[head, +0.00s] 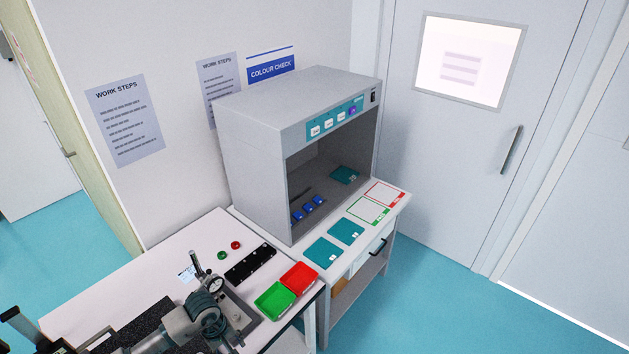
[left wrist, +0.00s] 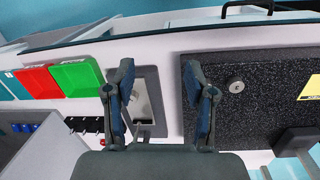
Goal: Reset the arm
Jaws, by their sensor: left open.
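My left gripper (left wrist: 158,70) is open and empty in the left wrist view, with its two dark fingers apart. It is over the bench, between the green tray and a dark speckled plate (left wrist: 270,125). A metal base plate (left wrist: 152,95) shows between and beside the fingers. In the head view, grey rounded arm parts crowd the lower left, and the fingers cannot be made out clearly. A dial gauge (head: 214,284) on a post stands right beside these parts. My right gripper is not in view.
A green tray (head: 274,300) and a red tray (head: 299,278) sit at the bench's right end. Behind them lies a black strip with holes (head: 250,264). A grey colour-check booth (head: 262,160) stands on the adjoining table, with teal plates (head: 323,252) in front.

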